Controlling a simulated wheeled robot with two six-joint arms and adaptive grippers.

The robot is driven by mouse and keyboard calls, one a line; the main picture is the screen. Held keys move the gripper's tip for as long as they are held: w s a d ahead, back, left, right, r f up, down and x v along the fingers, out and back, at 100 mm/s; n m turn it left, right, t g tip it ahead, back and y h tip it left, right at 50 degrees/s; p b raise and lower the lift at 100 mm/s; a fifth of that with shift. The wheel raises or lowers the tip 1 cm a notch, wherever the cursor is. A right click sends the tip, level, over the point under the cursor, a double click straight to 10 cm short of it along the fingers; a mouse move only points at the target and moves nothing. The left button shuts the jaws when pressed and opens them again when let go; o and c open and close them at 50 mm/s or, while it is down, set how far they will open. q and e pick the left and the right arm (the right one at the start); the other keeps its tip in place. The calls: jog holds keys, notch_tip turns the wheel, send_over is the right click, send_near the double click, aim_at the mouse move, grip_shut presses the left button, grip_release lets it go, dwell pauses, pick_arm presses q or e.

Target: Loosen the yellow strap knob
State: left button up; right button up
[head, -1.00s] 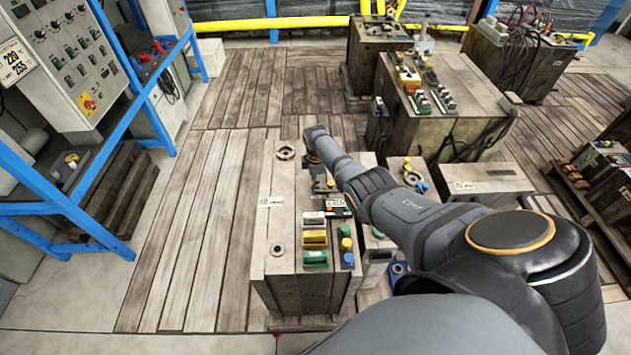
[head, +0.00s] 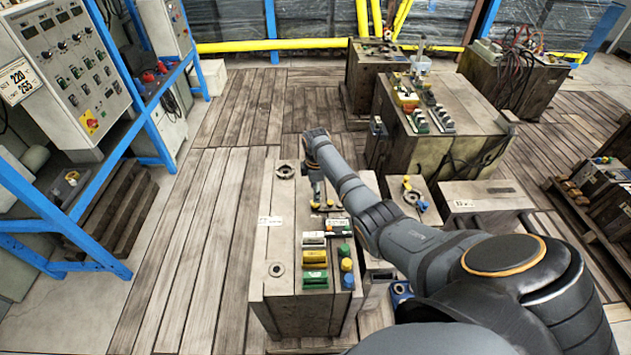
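A grey mould block (head: 268,240) stands in front of me with coloured fittings on top. A round yellow knob (head: 346,265) sits near its right edge, between a green knob (head: 344,250) and a blue knob (head: 348,281). Small yellow parts (head: 322,181) also show further back, below my wrist; I cannot tell which yellow piece is the strap knob. My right arm reaches in from the lower right, its wrist above the back of the block. My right gripper (head: 316,190) points down there, small and partly hidden, its fingers unclear. My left gripper is out of view.
Yellow and green bars (head: 314,257) lie on the block near the knobs. A larger mould (head: 455,105) with fittings stands behind, and smaller blocks (head: 487,200) stand at right. A blue-framed bench (head: 40,190) is at left. The plank floor (head: 195,220) between is clear.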

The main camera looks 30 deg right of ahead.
jog(key=r, duration=0.6)
jog(key=shift+s+a, duration=0.1)
jog(key=shift+s, duration=0.1)
jog(key=shift+f, duration=0.1)
